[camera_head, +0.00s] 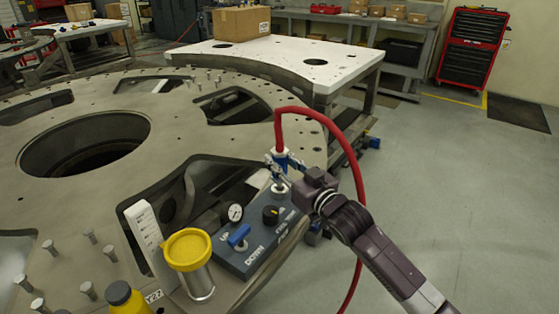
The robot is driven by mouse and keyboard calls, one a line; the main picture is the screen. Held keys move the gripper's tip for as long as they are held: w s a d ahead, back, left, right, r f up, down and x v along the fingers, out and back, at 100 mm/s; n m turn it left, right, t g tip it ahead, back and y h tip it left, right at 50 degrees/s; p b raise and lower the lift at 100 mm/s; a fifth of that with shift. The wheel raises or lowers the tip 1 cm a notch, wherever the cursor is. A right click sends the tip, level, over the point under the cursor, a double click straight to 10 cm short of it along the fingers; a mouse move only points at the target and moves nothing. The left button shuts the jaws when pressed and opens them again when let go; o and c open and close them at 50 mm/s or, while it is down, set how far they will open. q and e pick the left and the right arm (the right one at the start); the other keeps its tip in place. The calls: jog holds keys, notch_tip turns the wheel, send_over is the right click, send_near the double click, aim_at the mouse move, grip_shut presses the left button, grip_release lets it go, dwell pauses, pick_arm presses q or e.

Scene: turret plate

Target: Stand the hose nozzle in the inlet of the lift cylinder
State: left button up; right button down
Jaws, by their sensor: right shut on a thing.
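The hose nozzle (283,158), blue and silver at the end of a red hose (332,122), is upright near the right edge of the turret plate. My right gripper (287,170) is shut on it from the right. Just below the nozzle is a short silver fitting (279,189) at the top corner of the dark control panel, which looks like the inlet of the lift cylinder. I cannot tell whether the nozzle tip touches it or is inside it, as the gripper partly covers the spot. My left gripper is not in view.
The panel (254,243) carries a blue lever, a gauge (233,213) and a black knob. The large plate (160,125) has wide openings.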

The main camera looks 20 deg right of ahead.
jog(key=shift+f+b, duration=0.85)
jog(key=shift+f, duration=0.95)
dwell(1.3)
jog(key=c, duration=1.5)
grip_release()
